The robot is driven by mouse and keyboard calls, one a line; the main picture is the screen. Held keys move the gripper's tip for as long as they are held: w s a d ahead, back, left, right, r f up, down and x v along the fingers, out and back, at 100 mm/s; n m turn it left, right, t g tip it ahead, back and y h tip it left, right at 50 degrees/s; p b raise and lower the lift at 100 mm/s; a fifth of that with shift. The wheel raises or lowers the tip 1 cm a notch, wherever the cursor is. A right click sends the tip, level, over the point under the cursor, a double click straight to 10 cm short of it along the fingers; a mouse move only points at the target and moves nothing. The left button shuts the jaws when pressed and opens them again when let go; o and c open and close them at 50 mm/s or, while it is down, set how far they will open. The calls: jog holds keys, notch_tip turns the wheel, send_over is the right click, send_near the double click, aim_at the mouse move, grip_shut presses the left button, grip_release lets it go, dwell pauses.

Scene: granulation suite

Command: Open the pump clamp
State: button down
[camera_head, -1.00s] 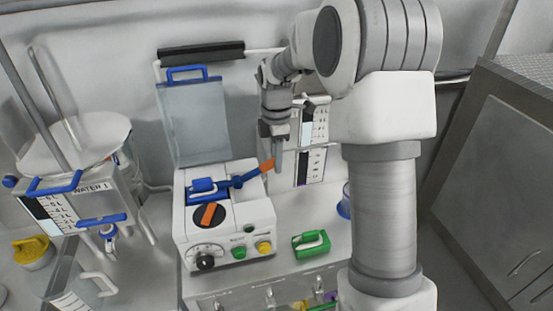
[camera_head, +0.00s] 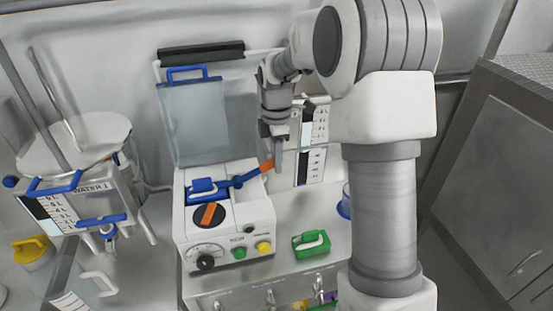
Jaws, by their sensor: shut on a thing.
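The pump (camera_head: 240,214) is a white box on the bench, with an orange-and-black dial, a black knob and green and yellow buttons. A clear cover (camera_head: 194,125) with a blue handle stands raised behind it. The blue pump clamp (camera_head: 225,184) lies across the pump's top, its lever reaching up to the right and ending in an orange tip (camera_head: 267,165). My gripper (camera_head: 275,158) points down at the lever's right end, with its fingers shut on the orange tip. The fingers partly hide the contact.
A water vessel (camera_head: 92,190) with a level scale stands at left. Another scaled vessel (camera_head: 312,165) stands behind my gripper. A yellow-capped container (camera_head: 33,250) is at far left.

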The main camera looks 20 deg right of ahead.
jog(key=shift+d+f+y, duration=0.5)
jog(key=shift+f+y, duration=0.35)
jog(key=shift+y, duration=0.05)
notch_tip(320, 180, down, 9)
jog(key=y+b, duration=0.8)
jog(key=shift+a+y, duration=0.35)
jog(key=shift+y, duration=0.05)
jog(key=c, duration=0.7)
grip_release()
jog(key=shift+r, duration=0.1)
